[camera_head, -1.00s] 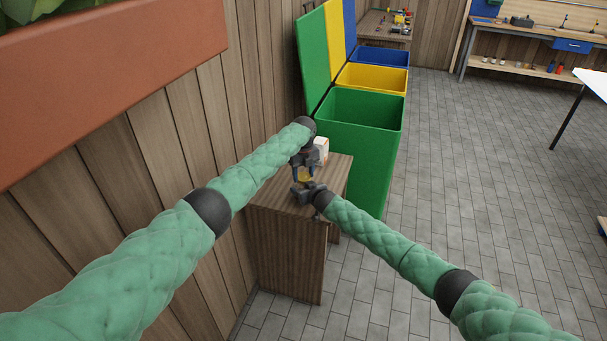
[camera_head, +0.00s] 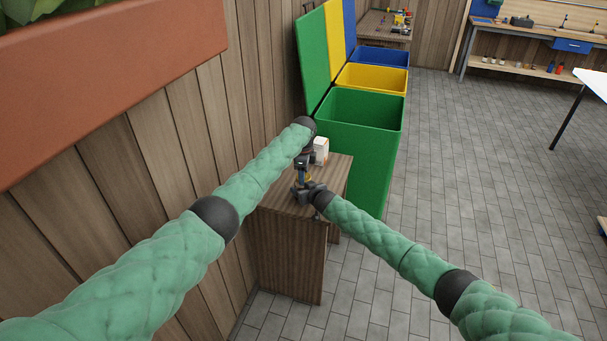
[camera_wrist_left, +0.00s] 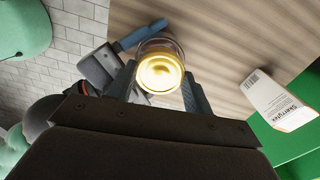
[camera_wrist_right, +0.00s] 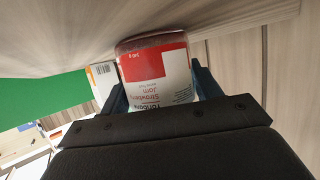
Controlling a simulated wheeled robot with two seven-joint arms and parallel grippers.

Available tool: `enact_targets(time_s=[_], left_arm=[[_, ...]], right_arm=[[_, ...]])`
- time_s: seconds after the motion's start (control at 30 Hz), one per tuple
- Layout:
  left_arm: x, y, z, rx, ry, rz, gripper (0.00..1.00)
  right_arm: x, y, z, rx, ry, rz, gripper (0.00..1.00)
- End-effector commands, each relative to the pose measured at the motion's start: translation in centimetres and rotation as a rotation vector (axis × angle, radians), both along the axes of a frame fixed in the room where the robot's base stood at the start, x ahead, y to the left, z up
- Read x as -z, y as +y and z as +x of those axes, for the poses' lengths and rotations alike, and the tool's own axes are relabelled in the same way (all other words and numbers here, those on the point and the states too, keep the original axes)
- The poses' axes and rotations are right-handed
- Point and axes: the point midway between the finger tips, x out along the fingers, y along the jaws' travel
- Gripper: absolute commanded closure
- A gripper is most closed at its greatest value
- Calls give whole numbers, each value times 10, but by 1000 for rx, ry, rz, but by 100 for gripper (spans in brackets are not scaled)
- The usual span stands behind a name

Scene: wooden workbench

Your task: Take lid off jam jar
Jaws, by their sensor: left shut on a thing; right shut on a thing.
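The jam jar (camera_wrist_right: 158,78) has a red and white strawberry jam label and appears upside down in the right wrist view. My right gripper (camera_head: 308,187) is shut around its sides at the small wooden cabinet. The gold lid (camera_wrist_left: 158,73) sits between the fingers of my left gripper (camera_wrist_left: 158,86), which is shut on it from above. Clear glass of the jar shows just past the lid in the left wrist view. The right gripper's blue finger is beside that glass. I cannot tell whether the lid is apart from the jar; the grippers hide most of both in the head view.
A white carton (camera_head: 321,151) stands on the wooden cabinet (camera_head: 337,172) just behind the grippers. An open green bin (camera_head: 365,140) is beyond it, with yellow and blue bins behind. A plank wall runs close along the left. The tiled floor at right is open.

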Motion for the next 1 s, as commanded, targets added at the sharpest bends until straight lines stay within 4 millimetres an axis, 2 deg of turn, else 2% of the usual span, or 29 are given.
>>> enact_targets(time_s=[0.03, 0.07, 0.17, 0.47, 0.83, 1.0], left_arm=[[0, -1, 0, 1, -1, -1, 76], [0, -1, 0, 1, -1, -1, 47], [0, -1, 0, 2, -1, 0, 28], [-2, -1, 0, 3, 0, -1, 27], [-39, 0, 0, 3, -1, 0, 27], [-43, -1, -1, 3, 2, -1, 28]], right_arm=[[0, 1, 0, -1, 0, 0, 100], [0, 1, 0, -1, 0, 0, 100], [0, 1, 0, -1, 0, 0, 100], [0, 0, 0, 1, 0, 0, 100], [0, 0, 0, 0, 0, 0, 100], [0, 0, 0, 0, 0, 0, 100]])
